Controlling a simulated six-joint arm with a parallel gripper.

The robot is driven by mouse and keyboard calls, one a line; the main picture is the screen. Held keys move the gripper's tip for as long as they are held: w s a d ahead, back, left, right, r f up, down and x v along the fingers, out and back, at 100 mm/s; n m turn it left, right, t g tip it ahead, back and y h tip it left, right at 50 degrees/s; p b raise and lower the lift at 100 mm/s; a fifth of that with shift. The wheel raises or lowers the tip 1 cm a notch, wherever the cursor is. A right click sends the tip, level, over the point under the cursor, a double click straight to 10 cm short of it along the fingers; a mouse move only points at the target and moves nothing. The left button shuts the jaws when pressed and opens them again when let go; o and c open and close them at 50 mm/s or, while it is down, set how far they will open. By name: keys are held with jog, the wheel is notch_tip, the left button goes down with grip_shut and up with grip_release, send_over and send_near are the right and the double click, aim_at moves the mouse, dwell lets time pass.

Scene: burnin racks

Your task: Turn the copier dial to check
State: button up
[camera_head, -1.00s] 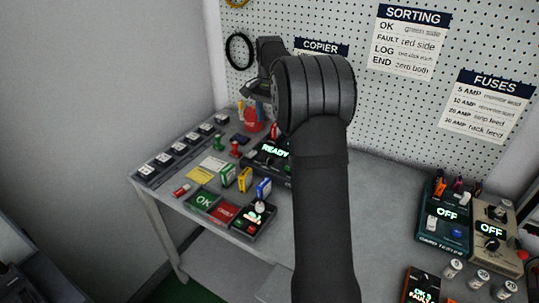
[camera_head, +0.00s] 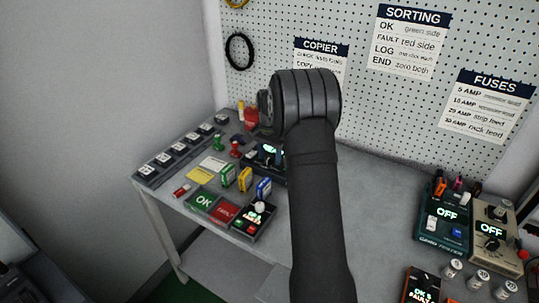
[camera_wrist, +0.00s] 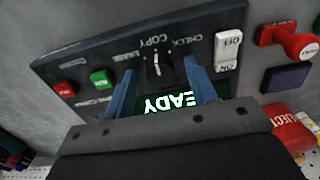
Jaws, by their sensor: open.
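The copier (camera_wrist: 85,52) is a dark box, seen upside down in the wrist view, with a green-lit READY display (camera_wrist: 165,104) partly covered by my gripper. Its dial (camera_wrist: 157,64) is a small dark knob with a white mark that appears to point at COPY, between the ERASE and CHECK labels. My gripper (camera_wrist: 160,68) is open, with one blue finger on each side of the dial. I cannot tell whether the fingers touch it. In the head view the copier (camera_head: 249,158) is partly hidden behind my arm.
The copier's white on/off switch (camera_wrist: 229,48) is close beside one finger. Red and green buttons (camera_wrist: 100,78) are on the other side. A red stamp (camera_wrist: 288,40) stands near the copier.

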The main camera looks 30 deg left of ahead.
jog(key=shift+c, duration=0.2)
jog(key=c, duration=0.9)
jog(key=shift+c, duration=0.2)
jog(key=shift+m, duration=0.3)
jog(key=m, duration=0.3)
jog(key=shift+m, duration=0.3)
jog(key=m, duration=0.4)
jog(key=shift+m, duration=0.3)
jog(key=shift+r, duration=0.1)
jog(key=o, duration=1)
